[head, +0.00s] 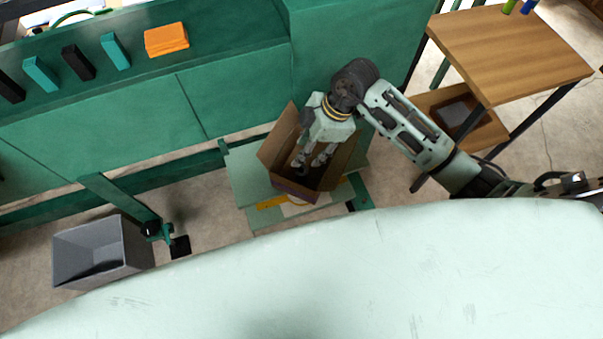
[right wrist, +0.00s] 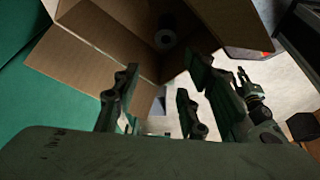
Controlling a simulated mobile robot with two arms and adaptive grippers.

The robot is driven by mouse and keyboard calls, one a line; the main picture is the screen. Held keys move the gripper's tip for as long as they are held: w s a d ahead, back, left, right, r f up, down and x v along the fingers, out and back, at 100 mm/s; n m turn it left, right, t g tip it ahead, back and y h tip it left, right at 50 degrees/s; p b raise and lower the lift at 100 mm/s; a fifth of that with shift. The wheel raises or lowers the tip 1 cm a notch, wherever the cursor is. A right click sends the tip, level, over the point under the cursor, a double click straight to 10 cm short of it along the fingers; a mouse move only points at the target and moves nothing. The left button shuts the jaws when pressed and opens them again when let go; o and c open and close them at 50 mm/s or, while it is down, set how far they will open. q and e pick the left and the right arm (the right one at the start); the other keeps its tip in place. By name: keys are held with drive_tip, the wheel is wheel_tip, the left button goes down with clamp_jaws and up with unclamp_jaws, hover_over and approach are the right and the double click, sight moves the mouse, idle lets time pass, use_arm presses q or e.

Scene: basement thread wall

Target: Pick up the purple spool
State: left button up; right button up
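No clearly purple spool shows in the head view. A dark greyish cylinder (right wrist: 166,34), perhaps a spool, shows in the right wrist view against the inside of a cardboard box; its colour is too dim to tell. The open cardboard box (head: 279,152) stands on a low pale green platform (head: 240,178), and its walls also show in the right wrist view (right wrist: 110,40). My right gripper (head: 311,163) points down into the box. Its fingers are apart with nothing visible between them, and the cylinder is beyond the fingertips.
A green bench (head: 240,90) stands behind the box, with an orange block (head: 166,40) and black and teal blocks on it. A grey bin (head: 100,252) stands on the floor at left. A wooden table (head: 510,50) with green and blue items is at right.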

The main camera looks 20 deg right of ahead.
sight(304, 168)
drive_tip(key=shift+h, duration=0.6)
drive_tip(key=f, duration=0.6)
drive_tip(key=shift+d+f, duration=0.25)
drive_tip(key=shift+f, duration=0.05)
drive_tip(key=shift+x, duration=2.85)
drive_tip(key=shift+c, duration=0.6)
drive_tip(key=c, duration=0.8)
